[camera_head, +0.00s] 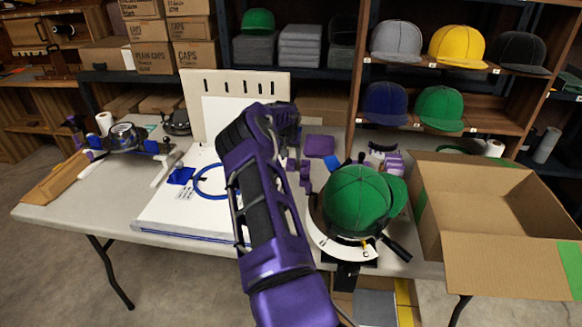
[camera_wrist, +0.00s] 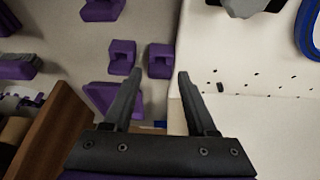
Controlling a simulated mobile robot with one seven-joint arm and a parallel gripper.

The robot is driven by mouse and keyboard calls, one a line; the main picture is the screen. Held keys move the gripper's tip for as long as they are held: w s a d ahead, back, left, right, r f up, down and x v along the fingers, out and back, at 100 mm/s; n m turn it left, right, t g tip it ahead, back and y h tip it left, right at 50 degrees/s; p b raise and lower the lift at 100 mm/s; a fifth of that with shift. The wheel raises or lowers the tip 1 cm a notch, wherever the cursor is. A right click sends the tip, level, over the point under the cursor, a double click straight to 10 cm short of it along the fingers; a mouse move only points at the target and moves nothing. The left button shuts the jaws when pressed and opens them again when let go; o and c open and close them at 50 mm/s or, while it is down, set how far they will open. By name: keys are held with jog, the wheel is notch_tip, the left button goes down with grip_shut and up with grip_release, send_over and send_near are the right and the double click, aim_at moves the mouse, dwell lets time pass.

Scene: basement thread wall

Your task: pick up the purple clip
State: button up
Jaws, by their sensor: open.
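Several small purple pieces lie on the table, and I cannot tell for sure which one the task means. In the wrist view a purple clip (camera_wrist: 159,61) with a notch appears between my fingertips, beyond them. A similar purple clip (camera_wrist: 122,53) lies just left of it, past the left finger. In the head view small purple clips (camera_head: 305,172) show just right of my arm. My gripper (camera_wrist: 160,75) is open, with nothing between its fingers. In the head view my arm reaches over the table and its fingers are not clearly visible.
A green cap (camera_head: 357,197) sits on a round holder at right, beside an open cardboard box (camera_head: 500,235). A pale upright board (camera_head: 222,90) stands behind my arm. A blue ring (camera_head: 208,182) lies on a white board at left. A purple pad (camera_head: 319,146) lies farther back.

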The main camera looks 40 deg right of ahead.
jog(key=shift+x, duration=1.05)
grip_shut()
jog(key=shift+r, duration=0.1)
